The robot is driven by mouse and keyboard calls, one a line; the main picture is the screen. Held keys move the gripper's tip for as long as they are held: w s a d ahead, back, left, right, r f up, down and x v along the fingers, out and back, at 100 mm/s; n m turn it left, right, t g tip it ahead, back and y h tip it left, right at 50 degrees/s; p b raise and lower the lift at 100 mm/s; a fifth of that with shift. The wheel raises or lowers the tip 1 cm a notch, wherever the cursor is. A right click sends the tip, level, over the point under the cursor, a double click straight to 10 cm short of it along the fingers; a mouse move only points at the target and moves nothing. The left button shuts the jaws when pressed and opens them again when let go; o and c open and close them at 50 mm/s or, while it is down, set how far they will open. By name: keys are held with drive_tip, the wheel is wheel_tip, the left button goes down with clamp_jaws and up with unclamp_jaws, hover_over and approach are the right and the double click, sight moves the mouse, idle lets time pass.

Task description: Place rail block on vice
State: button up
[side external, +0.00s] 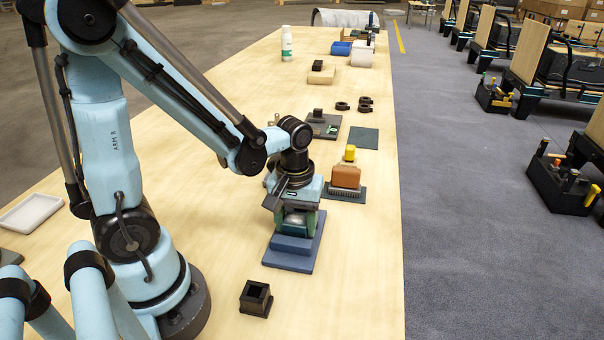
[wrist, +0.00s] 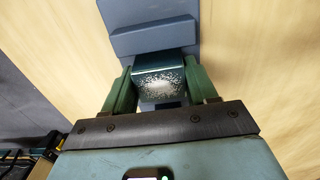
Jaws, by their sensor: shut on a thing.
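The vice (side external: 306,260) is a blue stepped block on a flat blue plate, in the middle of the table. In the wrist view the vice (wrist: 153,36) shows its raised bar and plate beyond my fingers. My gripper (side external: 296,222) points down over the vice, shut on the rail block (side external: 295,218). In the wrist view the rail block (wrist: 158,78) is dark teal with a worn, speckled silver face, between the two green fingers of my gripper (wrist: 160,82). It is low at the vice; its underside is hidden, so I cannot tell whether they touch.
A black square socket (side external: 256,299) stands in front of the vice. A brown brush-like block (side external: 346,177) stands behind it on a dark mat. A green mat (side external: 364,138) and several black rings lie farther back. A white tray (side external: 31,213) is at left. The table's front right is clear.

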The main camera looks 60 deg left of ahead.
sight(301, 223)
drive_tip(key=shift+f, duration=0.1)
drive_tip(key=o, duration=1.1)
drive_tip(key=r+m+t, duration=0.2)
drive_tip(key=r+m, duration=0.1)
drive_tip(key=d+r+m+t, duration=0.1)
drive_tip(key=r+m+t, duration=0.1)
drive_tip(key=r+m, duration=0.1)
drive_tip(key=w+d+r+m+t, duration=0.1)
drive_tip(key=r+m+t, duration=0.2)
drive_tip(key=r, duration=0.2)
drive_tip(key=shift+d+r, duration=0.2)
drive_tip(key=shift+r, duration=0.05)
idle(0.4)
